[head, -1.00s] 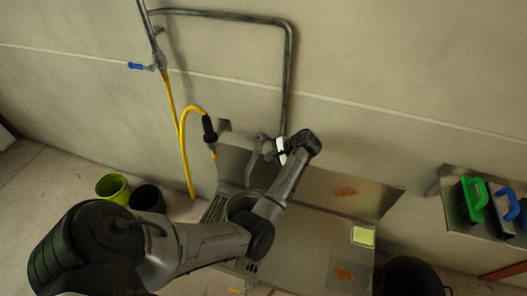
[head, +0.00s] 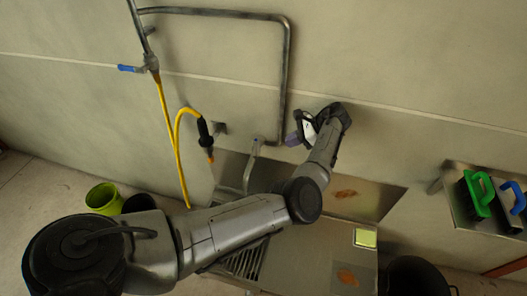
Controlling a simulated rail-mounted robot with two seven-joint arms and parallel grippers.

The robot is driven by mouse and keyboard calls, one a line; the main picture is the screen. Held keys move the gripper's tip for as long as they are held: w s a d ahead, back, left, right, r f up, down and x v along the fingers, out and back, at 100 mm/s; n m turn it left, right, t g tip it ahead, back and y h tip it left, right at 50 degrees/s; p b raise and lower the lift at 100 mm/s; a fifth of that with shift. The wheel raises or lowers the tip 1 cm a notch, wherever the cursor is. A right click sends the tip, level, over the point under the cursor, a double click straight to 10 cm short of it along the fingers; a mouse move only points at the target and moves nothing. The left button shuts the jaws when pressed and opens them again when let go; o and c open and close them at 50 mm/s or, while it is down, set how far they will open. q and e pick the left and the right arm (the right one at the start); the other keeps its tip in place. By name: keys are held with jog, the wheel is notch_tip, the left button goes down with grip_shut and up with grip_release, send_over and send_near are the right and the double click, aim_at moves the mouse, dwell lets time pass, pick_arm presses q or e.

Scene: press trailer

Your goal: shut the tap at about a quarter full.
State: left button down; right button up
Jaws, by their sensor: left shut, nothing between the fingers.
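The grey tap (head: 248,174) comes off the bent wall pipe and its spout curves down over the left part of the steel sink. My left gripper (head: 292,138) is shut and empty. It is up and to the right of the tap, close to the wall, and looks apart from it. My left arm crosses in front of the sink and hides the area below the spout. No vessel, water stream or water level shows there. I cannot tell from this view whether the tap is open or shut. My right gripper is not in view.
A yellow hose with a black nozzle (head: 205,133) hangs left of the tap, below a blue-handled valve (head: 128,68). A green bucket (head: 102,197) stands on the floor. A yellow-green sponge (head: 365,238) lies on the steel counter (head: 310,240).

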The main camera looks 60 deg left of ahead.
pick_arm(q)
jog(key=s+r+b+x, duration=0.1)
jog(key=x, duration=0.9)
jog(key=shift+s+a, duration=0.2)
jog(key=shift+a, duration=0.15)
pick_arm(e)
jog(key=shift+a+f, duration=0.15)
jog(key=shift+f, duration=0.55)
